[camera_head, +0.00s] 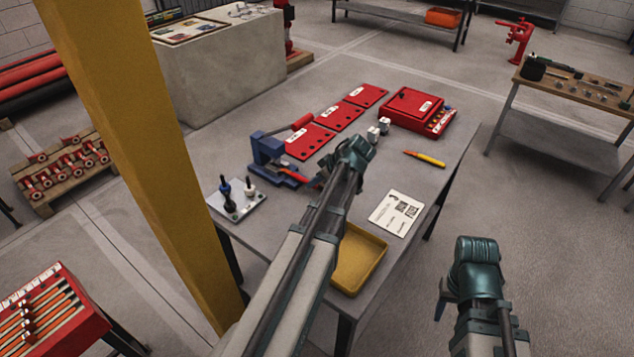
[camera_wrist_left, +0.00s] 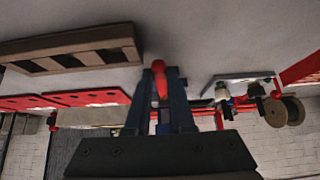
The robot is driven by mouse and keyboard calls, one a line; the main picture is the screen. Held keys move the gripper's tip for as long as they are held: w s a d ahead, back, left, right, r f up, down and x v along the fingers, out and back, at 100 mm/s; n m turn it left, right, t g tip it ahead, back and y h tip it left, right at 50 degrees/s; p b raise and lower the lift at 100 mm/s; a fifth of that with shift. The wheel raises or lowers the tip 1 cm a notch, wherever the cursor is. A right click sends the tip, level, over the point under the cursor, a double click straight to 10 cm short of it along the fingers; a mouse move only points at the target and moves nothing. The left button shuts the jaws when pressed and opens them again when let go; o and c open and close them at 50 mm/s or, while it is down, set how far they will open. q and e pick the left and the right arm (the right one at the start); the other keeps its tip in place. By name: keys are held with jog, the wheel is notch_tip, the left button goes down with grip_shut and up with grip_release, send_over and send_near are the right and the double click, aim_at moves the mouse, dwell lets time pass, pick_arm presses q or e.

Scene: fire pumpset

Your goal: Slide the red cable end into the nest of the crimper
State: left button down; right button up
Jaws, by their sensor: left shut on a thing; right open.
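The blue crimper (camera_head: 268,152) with its red handle (camera_head: 302,121) stands on the left part of the grey table. My left gripper (camera_head: 324,174) is just right of the crimper and is shut on the red cable end. In the left wrist view the red cable end (camera_wrist_left: 160,78) sits between the two dark fingers (camera_wrist_left: 161,98). In the head view a red strip shows between this gripper and the crimper base. I cannot tell whether the cable end is inside the nest, which is hidden. My right gripper (camera_head: 443,300) hangs open and empty, right of the table.
A metal plate with knobs (camera_head: 236,203) lies left of the crimper. Red plates (camera_head: 309,141), a red box (camera_head: 415,110), a red-yellow tool (camera_head: 425,159), a white card (camera_head: 397,213) and a yellow tray (camera_head: 366,262) share the table. A yellow post (camera_head: 140,130) stands at left.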

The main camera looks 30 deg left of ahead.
aim_at(304, 178)
pick_arm(q)
jog(key=shift+a, duration=0.65)
jog(key=shift+a, duration=0.35)
jog(key=shift+w+a, duration=0.1)
jog(key=shift+a, duration=0.45)
jog(key=c, duration=0.7)
grip_release()
jog(key=p+v, duration=1.1)
jog(key=v, duration=0.3)
jog(key=shift+f, duration=0.1)
